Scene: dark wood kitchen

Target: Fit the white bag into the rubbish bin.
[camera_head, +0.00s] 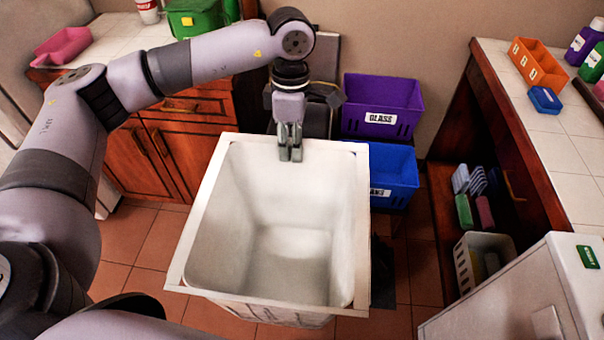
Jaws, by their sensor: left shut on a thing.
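The white bag (203,240) is a large, open-topped, box-shaped thing with a broad flat rim, in the middle of the head view. Its mouth faces up and its inside looks empty. My left gripper (290,154) points down at the middle of its far rim and is shut on that rim. The bag seems to hang tilted, with its near side toward me. I cannot make out the rubbish bin as a separate thing; the bag hides the floor under it. A dark shape (384,272) shows just right of the bag. My right gripper is out of view.
A purple crate labelled glass (382,104) stands above a blue crate (392,172) behind the bag. A tiled counter with open shelves (560,150) runs along the right. A white unit (510,300) stands at the lower right. Tiled floor (150,245) is clear at left.

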